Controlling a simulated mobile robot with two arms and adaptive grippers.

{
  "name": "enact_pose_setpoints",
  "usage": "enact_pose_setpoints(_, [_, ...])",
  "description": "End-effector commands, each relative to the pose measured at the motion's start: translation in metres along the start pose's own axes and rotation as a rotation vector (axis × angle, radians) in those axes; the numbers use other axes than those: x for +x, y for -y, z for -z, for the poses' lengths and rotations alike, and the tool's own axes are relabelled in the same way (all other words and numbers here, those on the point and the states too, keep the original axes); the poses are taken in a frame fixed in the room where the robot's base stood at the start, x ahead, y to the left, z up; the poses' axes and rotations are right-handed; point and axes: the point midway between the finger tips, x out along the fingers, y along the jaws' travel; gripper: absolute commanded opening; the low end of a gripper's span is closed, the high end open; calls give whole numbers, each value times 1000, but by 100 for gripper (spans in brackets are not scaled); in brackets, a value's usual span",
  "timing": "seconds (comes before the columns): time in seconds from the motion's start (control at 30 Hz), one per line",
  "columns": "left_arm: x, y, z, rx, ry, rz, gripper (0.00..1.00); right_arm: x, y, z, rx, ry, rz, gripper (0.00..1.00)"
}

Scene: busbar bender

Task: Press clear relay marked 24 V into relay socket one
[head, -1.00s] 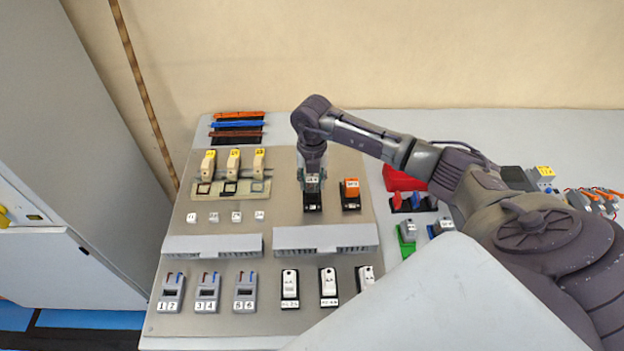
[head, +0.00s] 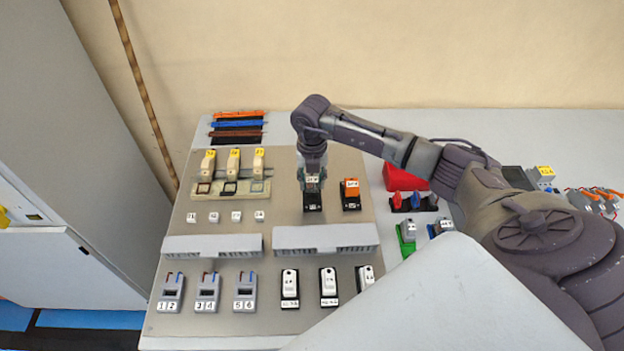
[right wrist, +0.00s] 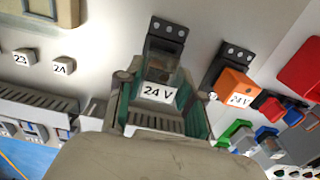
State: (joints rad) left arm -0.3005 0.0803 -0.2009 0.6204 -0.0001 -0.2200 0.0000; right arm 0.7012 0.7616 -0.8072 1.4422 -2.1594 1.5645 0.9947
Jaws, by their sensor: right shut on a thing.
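The clear relay (right wrist: 163,72) has a white label reading 24 V. My right gripper (head: 313,184) is shut on it, one finger on each side in the right wrist view (right wrist: 162,92). The relay is at the black socket (head: 312,206), the left one of two on the panel. The socket's far end with its screw holes shows in the right wrist view (right wrist: 168,30). The gripper and relay hide the rest, so I cannot tell how deep the relay sits. My left gripper is not in view.
An orange relay (head: 350,188) stands in the black socket just to the right. A grey slotted duct (head: 325,238) runs in front. Cream blocks with yellow tops (head: 233,161) stand to the left, and a red block (head: 402,178) lies to the right.

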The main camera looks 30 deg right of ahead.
Motion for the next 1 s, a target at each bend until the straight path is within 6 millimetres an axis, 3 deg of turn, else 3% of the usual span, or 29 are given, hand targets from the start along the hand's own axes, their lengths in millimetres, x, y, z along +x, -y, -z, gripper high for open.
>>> enact_pose_setpoints(1.0, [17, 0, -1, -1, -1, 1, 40, 22, 0, 0, 0, 0, 0, 0])
